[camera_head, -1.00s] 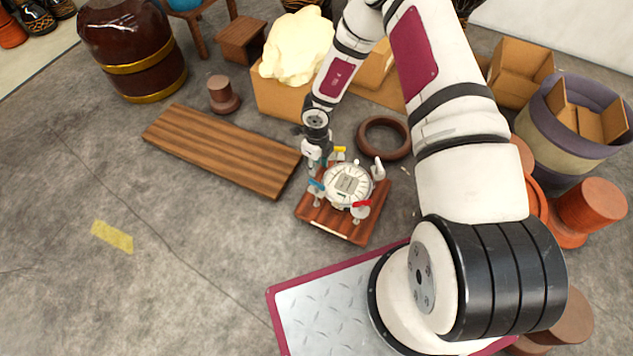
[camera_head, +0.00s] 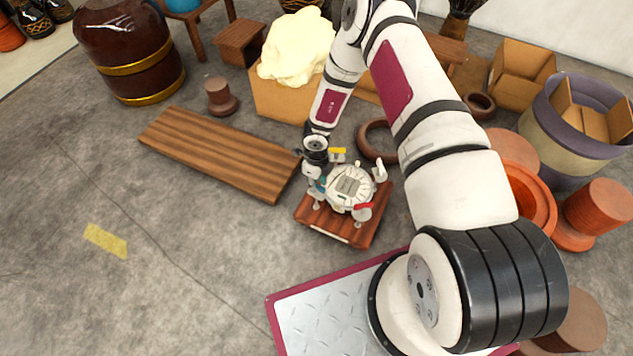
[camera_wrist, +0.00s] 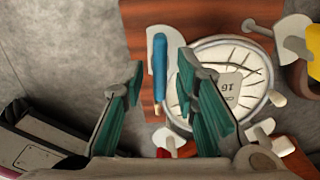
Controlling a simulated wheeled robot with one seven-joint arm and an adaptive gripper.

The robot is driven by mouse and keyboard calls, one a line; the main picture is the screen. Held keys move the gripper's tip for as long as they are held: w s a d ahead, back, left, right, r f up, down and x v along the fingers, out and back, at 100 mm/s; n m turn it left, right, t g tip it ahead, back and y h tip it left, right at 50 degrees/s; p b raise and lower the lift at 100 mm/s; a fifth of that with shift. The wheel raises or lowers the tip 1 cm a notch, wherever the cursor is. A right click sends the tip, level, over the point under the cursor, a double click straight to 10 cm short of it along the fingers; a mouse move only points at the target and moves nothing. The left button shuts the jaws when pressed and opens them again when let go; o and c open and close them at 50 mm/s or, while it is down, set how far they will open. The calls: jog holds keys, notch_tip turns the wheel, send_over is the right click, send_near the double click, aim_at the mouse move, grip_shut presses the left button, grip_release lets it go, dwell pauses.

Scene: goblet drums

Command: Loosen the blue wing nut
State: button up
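The blue wing nut (camera_wrist: 160,68) shows in the wrist view as a long blue bar on the left side of a round white drum head (camera_wrist: 222,75). My gripper (camera_wrist: 160,60) is open, with one teal finger on each side of the blue bar and gaps still visible. In the head view my gripper (camera_head: 317,182) is over the left edge of the drum head (camera_head: 350,186) and mostly hides the blue wing nut. The drum head sits on a red-brown wooden board (camera_head: 340,228).
A red wing nut (camera_head: 363,206) and a yellow one (camera_head: 337,151) stand close by around the drum head. A dark ring (camera_head: 372,152) lies behind the board. A long wooden plank (camera_head: 220,150) lies to the left.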

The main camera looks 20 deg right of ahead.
grip_shut()
jog(key=shift+n, duration=0.3)
jog(key=n+p, duration=0.1)
jog(key=n, duration=0.2)
jog(key=shift+n, duration=0.4)
jog(key=n, duration=0.4)
jog(key=shift+n+p, duration=0.3)
jog(key=shift+p, duration=0.05)
jog(key=n, duration=1)
jog(key=shift+n, duration=0.4)
jog(key=n, duration=0.6)
jog(key=shift+n, duration=0.3)
